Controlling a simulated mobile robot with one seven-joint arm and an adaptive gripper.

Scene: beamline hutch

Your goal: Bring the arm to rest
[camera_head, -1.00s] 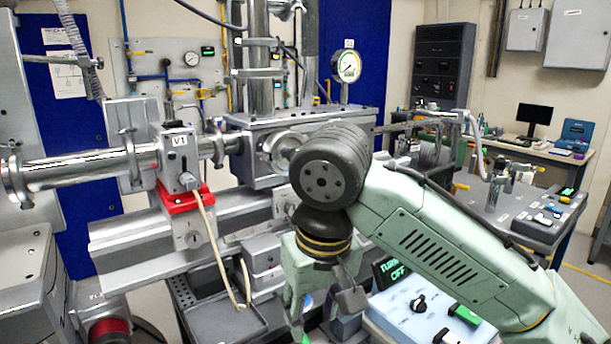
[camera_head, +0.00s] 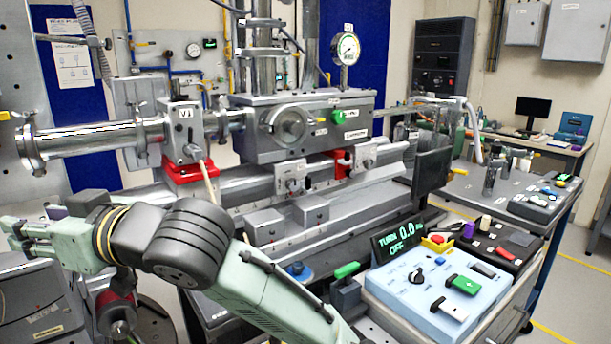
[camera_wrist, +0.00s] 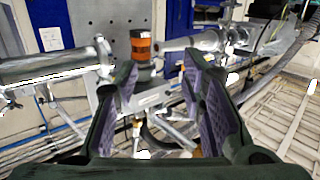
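My gripper (camera_head: 22,238) is at the left edge of the head view, fingers pointing left. It stands in front of and below the left end of the steel beam pipe (camera_head: 85,141). My arm reaches to it from the bottom of the picture, bent at a dark wrist joint. In the wrist view my gripper (camera_wrist: 168,78) shows its two purple-padded fingers spread apart with nothing held between them. Some background shows through the gap, including an orange-banded cylinder (camera_wrist: 141,46) beyond the fingers.
The valve labelled V1 (camera_head: 182,138) sits on a red block (camera_head: 190,170). A pale blue control box (camera_head: 400,292) with a display (camera_head: 399,237) reading TURN 0.0 OFF stands at lower right. A grey machine (camera_head: 40,310) lies below my gripper. Floor shows at far right.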

